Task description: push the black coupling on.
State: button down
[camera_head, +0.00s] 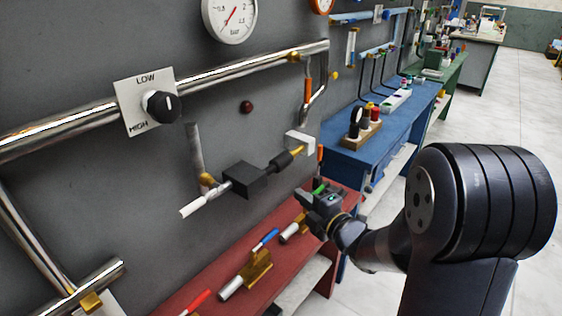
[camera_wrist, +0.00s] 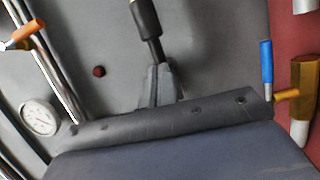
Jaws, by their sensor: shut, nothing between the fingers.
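The black coupling (camera_head: 283,160) is a short dark cylinder on the wall fitting, with a yellow hose end behind it. A narrower dark piece lies between it and a black block (camera_head: 244,180). In the wrist view the coupling (camera_wrist: 146,18) is at the top centre, and the narrower piece runs down behind my fingers. My gripper (camera_head: 302,194) is to the lower right of the coupling in the head view. In the wrist view my gripper (camera_wrist: 157,70) has its fingers together and empty. Whether they touch the narrow piece I cannot tell.
A white block (camera_head: 299,142) is at the hose's far end. A red bench (camera_head: 219,263) below carries brass valves with coloured handles. A blue bench (camera_head: 372,145) stands beyond. The LOW/HIGH knob (camera_head: 163,106) and chrome pipe (camera_head: 232,75) are above. Floor at right is clear.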

aim_at(282, 161)
jog(key=shift+w+a+r+n+y, duration=0.25)
jog(key=shift+w+r+n+y, duration=0.1)
jog(key=shift+n, duration=0.15)
jog(key=p+x, duration=0.2)
jog(key=x, duration=0.8)
jog(key=shift+p, duration=0.4)
jog(key=shift+w+d+f, duration=0.1)
